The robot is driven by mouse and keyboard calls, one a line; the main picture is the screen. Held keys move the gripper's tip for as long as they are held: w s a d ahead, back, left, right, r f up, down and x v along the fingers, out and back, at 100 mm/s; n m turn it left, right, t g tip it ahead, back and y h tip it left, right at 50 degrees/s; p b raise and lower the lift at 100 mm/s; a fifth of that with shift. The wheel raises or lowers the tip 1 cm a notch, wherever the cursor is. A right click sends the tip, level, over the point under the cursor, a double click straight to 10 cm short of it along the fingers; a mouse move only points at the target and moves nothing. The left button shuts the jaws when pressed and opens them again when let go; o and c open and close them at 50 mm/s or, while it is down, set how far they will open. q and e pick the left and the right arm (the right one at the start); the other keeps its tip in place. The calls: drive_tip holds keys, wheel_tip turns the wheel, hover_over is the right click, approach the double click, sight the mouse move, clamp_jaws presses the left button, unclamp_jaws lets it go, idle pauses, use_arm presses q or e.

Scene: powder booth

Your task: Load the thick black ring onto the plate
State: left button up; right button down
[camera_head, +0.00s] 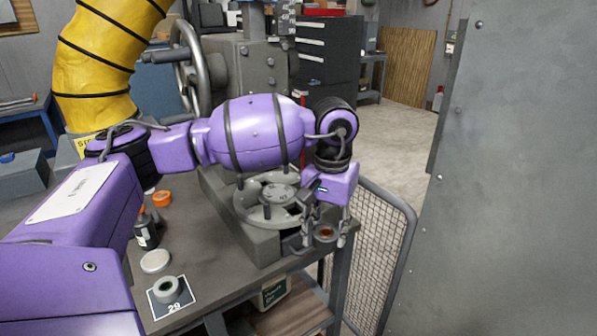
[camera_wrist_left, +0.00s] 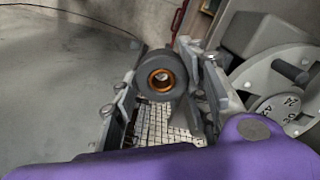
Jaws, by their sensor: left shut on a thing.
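The thick black ring (camera_head: 325,232) is dark with a copper-coloured inner bore. My left gripper (camera_head: 324,240) is shut on it and holds it off the right edge of the workbench. In the left wrist view the ring (camera_wrist_left: 150,88) sits between the fingers, its bore facing the camera. My right gripper is not in view.
A mesh guard (camera_head: 375,250) stands to the right, before a large grey panel (camera_head: 510,190).

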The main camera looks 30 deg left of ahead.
use_arm(q)
drive_tip(key=w+a+r+n, duration=0.1)
drive_tip(key=w+a+r, duration=0.25)
drive_tip(key=a, duration=0.35)
drive_tip(key=w+a+r+n, duration=0.1)
drive_tip(key=w+a+r, duration=0.1)
drive_tip(key=w+a, duration=0.3)
drive_tip(key=f, duration=0.1)
drive_tip(key=a+f, duration=0.1)
drive_tip(key=f, duration=0.1)
drive_tip(key=f+b, duration=0.1)
drive_tip(key=f, duration=0.1)
drive_tip(key=shift+s+a+f, duration=0.1)
drive_tip(key=shift+s+a, duration=0.1)
drive_tip(key=shift+s, duration=0.1)
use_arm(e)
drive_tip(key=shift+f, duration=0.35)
